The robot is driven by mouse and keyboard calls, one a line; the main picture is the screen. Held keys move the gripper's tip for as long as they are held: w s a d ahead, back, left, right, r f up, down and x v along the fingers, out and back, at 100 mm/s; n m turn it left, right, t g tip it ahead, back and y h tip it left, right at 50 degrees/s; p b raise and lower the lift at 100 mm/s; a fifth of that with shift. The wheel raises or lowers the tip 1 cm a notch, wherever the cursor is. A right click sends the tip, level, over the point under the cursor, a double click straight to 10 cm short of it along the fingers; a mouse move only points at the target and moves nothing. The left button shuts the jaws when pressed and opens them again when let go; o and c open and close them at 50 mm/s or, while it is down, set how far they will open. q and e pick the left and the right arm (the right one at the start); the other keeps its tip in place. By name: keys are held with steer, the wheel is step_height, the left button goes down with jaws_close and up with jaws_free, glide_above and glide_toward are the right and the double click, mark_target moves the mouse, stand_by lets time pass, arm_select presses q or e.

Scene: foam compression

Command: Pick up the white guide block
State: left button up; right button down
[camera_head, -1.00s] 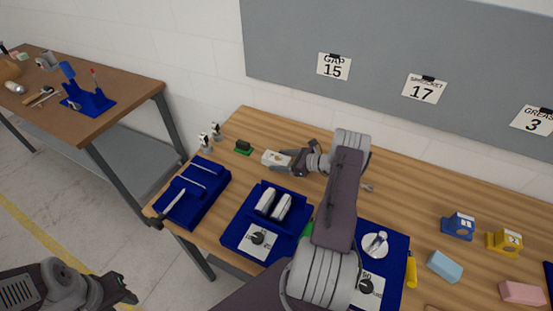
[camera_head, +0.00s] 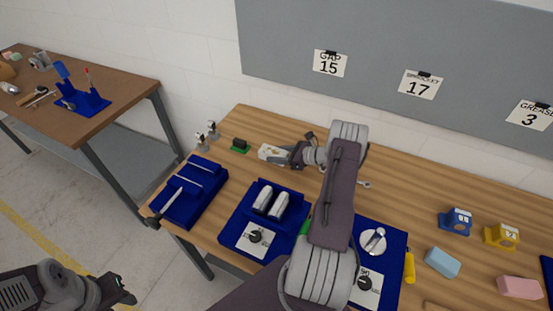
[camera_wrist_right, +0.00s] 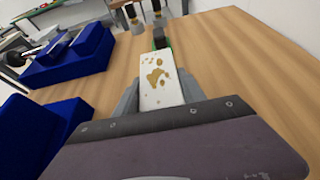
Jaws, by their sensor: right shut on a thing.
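The white guide block (camera_head: 270,152) is at the back of the wooden table, at the tip of my right gripper (camera_head: 284,154). In the right wrist view the block (camera_wrist_right: 158,76) has brown stains on its top and lies between the two grey fingers (camera_wrist_right: 156,95). My right gripper is shut on it. I cannot tell whether the block touches the table. My left gripper (camera_head: 124,291) is at the lower left, away from the table; its jaws are too small and dark to read.
A small dark and green piece (camera_head: 240,145) stands just left of the block. Blue trays (camera_head: 196,212) and a blue fixture with two white rollers (camera_head: 270,202) fill the table's front left. Blue and yellow blocks (camera_head: 502,237) stand at the right.

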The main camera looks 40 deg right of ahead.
step_height(320, 180, up, 2)
steer(key=shift+d+r, duration=0.1)
steer(key=shift+d, duration=0.05)
steer(key=s+d+r+b, duration=0.3)
steer(key=s+d+r, duration=0.3)
steer(key=s+d, duration=0.2)
steer(key=shift+d+r, duration=0.2)
steer(key=shift+r, duration=0.15)
